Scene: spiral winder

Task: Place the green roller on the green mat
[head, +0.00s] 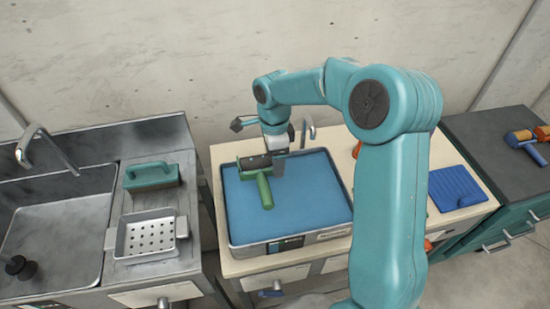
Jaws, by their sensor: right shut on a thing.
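The green roller (265,192) has a cylindrical head and a short handle. It is over the blue surface of the metal-rimmed tray (348,206) in the middle of the head view. My right gripper (277,160) reaches down from above and is shut on the roller near its head. The handle points toward the front of the tray. I cannot tell whether the roller touches the blue surface. I see no green mat; my right arm hides part of the counter. My left gripper is not in view.
A ribbed blue mat (456,188) lies right of my arm. Orange and blue rollers (523,139) lie on the dark counter at far right. Left are a sink (50,235), a green-topped brush (151,176) and a perforated metal pan (147,236). A faucet (308,130) stands behind the tray.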

